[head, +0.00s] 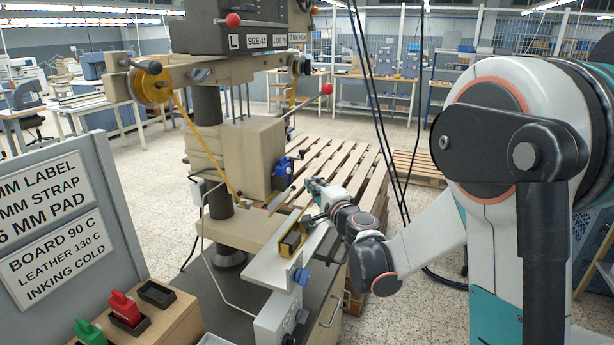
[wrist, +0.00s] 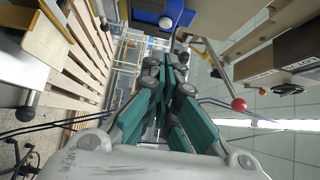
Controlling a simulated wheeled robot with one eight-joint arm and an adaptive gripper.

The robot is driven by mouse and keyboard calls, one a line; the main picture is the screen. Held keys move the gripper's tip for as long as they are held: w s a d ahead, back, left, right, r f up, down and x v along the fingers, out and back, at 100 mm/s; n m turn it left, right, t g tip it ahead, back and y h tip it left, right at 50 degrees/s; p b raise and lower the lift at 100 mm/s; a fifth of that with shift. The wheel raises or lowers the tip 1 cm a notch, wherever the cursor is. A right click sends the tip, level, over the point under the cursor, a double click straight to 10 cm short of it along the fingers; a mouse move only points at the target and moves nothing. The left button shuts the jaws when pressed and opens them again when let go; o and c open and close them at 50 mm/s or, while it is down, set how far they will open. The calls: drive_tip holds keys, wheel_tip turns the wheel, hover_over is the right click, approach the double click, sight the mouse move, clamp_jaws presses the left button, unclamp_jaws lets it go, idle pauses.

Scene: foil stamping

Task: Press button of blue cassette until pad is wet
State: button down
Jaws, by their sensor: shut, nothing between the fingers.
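The blue cassette (head: 283,172) is mounted on the right side of the beige press head (head: 250,150). In the wrist view a blue body (wrist: 172,10), which looks like the cassette, is at the top edge, with a small pale round part below it that may be its button. My gripper (head: 311,184) is shut and empty, just right of and slightly below the cassette. In the wrist view its teal fingers (wrist: 168,62) come together just below the blue body. I cannot tell whether they touch it. The pad's wetness cannot be seen.
A red cassette (head: 124,308) and a green cassette (head: 90,333) stand in a wooden rack at lower left, beside an empty dark slot (head: 157,293). A red-knobbed lever (head: 327,89) juts out above my gripper. A yellow-sided block (head: 291,241) sits on the press bed below.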

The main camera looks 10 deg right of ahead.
drive_tip(key=s, duration=0.2)
drive_tip(key=s+d, duration=0.1)
drive_tip(key=shift+s, duration=0.4)
drive_tip(key=shift+a, duration=0.1)
idle(1.3)
